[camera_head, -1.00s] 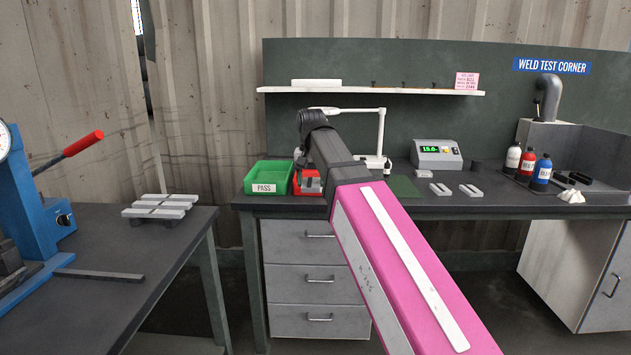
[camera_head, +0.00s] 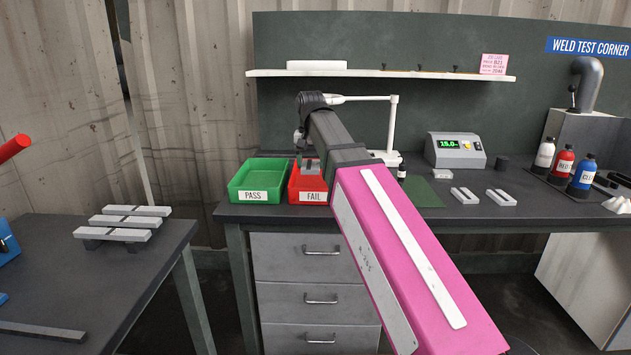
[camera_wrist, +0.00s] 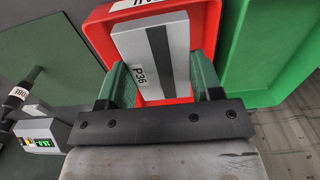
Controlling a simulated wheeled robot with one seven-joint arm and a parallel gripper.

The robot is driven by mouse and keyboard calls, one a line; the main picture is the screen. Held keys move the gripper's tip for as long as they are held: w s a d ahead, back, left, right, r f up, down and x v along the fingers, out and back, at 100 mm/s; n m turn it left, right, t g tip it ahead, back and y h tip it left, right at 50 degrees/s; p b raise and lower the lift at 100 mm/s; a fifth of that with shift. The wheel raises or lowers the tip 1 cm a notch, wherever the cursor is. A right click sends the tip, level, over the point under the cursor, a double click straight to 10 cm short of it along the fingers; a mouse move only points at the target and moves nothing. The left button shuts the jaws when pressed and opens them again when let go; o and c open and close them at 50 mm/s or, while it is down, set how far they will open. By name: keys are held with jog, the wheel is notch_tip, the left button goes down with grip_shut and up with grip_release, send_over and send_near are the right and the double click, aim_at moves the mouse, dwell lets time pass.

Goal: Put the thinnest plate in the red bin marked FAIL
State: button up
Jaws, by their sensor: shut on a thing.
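My gripper (camera_wrist: 160,82) is shut on a grey plate (camera_wrist: 170,50) with a dark stripe, marked what looks like P36. In the wrist view the plate sits between the two green fingers, with the red bin (camera_wrist: 98,35) behind it. In the head view the held plate (camera_head: 309,168) shows at the red bin marked FAIL (camera_head: 312,197), below my gripper (camera_head: 304,152). I cannot tell whether the plate touches the bin. Other grey plates (camera_head: 130,221) lie on the left table, and two small slotted pieces (camera_head: 464,196) lie on the bench.
The green PASS bin (camera_head: 262,195) stands just left of the red bin. A white lamp (camera_head: 392,130) rises behind my arm. A gauge box (camera_head: 456,150) with a lit display stands to the right, with several bottles (camera_head: 563,163) further right. Bench space lies in front of the gauge.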

send_over(315, 186)
notch_tip(315, 186, down, 6)
jog(key=shift+f, duration=2.05)
jog(key=shift+f, duration=0.1)
jog(key=o, duration=1.4)
notch_tip(315, 186, up, 12)
jog(key=shift+r, duration=0.1)
